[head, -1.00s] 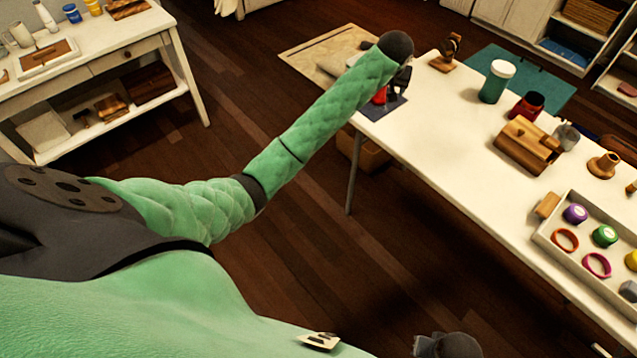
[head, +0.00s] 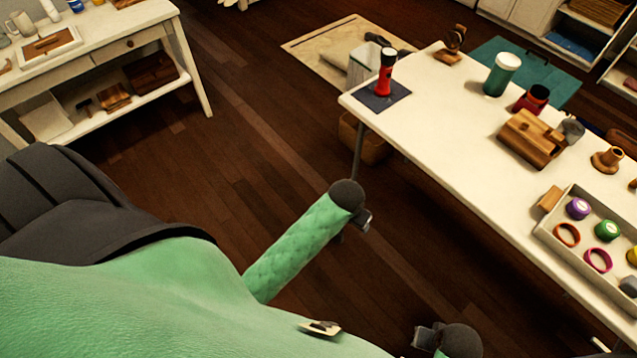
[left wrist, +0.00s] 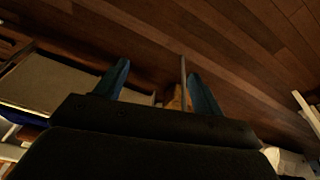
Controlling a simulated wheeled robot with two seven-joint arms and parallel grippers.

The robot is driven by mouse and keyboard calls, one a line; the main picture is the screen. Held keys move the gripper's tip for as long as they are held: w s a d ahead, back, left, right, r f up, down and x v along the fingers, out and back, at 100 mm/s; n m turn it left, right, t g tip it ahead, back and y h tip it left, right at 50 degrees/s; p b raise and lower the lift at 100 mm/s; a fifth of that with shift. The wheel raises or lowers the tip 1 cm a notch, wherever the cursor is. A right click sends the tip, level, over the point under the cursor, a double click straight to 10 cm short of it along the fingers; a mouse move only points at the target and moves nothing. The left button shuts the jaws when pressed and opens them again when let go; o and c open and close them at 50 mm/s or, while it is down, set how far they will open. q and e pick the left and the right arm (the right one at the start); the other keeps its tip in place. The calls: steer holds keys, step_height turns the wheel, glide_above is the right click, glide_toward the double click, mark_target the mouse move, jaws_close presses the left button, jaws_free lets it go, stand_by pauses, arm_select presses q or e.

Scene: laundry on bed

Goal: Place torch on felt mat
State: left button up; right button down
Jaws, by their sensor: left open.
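My left gripper (head: 364,222) is away from the torch, lower in the head view and off the table's left side over the floor. It is open, and its two fingers show apart with nothing between them in the left wrist view (left wrist: 158,82). My right gripper (head: 424,338) is partly in view at the bottom edge, and its fingers cannot be made out.
The white table (head: 440,130) also holds a green jar (head: 501,75), a dark red mug (head: 532,98), a wooden box (head: 530,138) and a tray (head: 548,232) of small items. A side table (head: 150,45) stands at upper left. Wooden floor lies open between them.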

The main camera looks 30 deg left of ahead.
arm_select(q)
steer(key=s+f+m+g, duration=0.1)
steer(key=s+f, duration=0.2)
steer(key=s, duration=1.6)
steer(key=shift+s, duration=0.3)
steer(key=shift+d, duration=0.1)
